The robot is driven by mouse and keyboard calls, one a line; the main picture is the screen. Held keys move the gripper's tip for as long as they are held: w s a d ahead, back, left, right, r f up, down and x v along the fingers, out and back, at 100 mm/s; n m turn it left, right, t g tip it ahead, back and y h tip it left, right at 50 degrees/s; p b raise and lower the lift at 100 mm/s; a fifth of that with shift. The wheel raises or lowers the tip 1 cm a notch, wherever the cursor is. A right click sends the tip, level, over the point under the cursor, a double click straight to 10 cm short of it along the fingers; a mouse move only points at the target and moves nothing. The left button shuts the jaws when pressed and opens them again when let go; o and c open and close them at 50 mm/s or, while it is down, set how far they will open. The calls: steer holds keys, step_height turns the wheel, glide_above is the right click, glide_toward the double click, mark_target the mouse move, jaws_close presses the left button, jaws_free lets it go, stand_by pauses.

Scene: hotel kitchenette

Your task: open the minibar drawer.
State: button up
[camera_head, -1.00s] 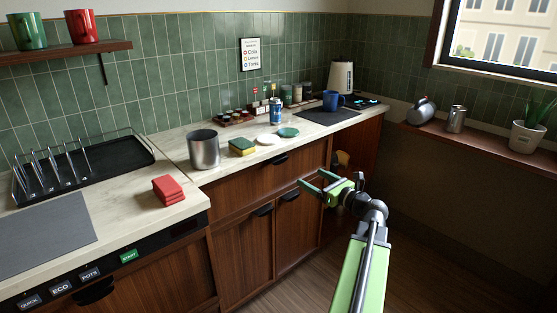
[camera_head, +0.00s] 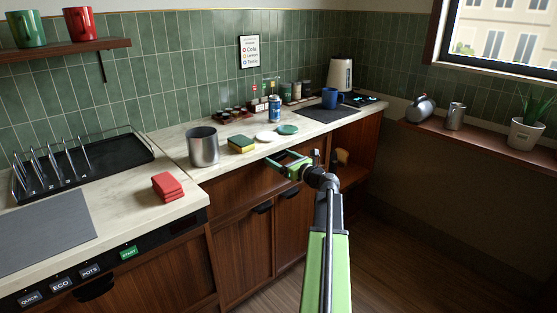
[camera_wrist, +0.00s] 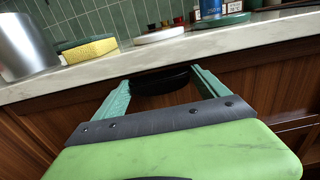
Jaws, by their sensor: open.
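The minibar drawer (camera_head: 237,194) is a dark wooden front under the pale counter, and it looks closed. Its black handle shows in the wrist view (camera_wrist: 160,79), framed between my two fingertips. In the head view the handle is mostly hidden by my gripper (camera_head: 273,160). My green gripper is open in front of the drawer, just below the counter edge. I cannot tell whether the fingertips reach around the handle or stop short of it.
Above the drawer, the counter (camera_head: 222,174) bears a metal pot (camera_head: 203,147), a sponge (camera_head: 241,144), a white disc (camera_head: 266,136) and a green disc (camera_head: 288,129). Cabinet doors (camera_head: 243,245) with black handles are below. The counter edge overhangs close to my fingers. Floor at right is clear.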

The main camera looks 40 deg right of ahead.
steer(key=shift+w, duration=0.25)
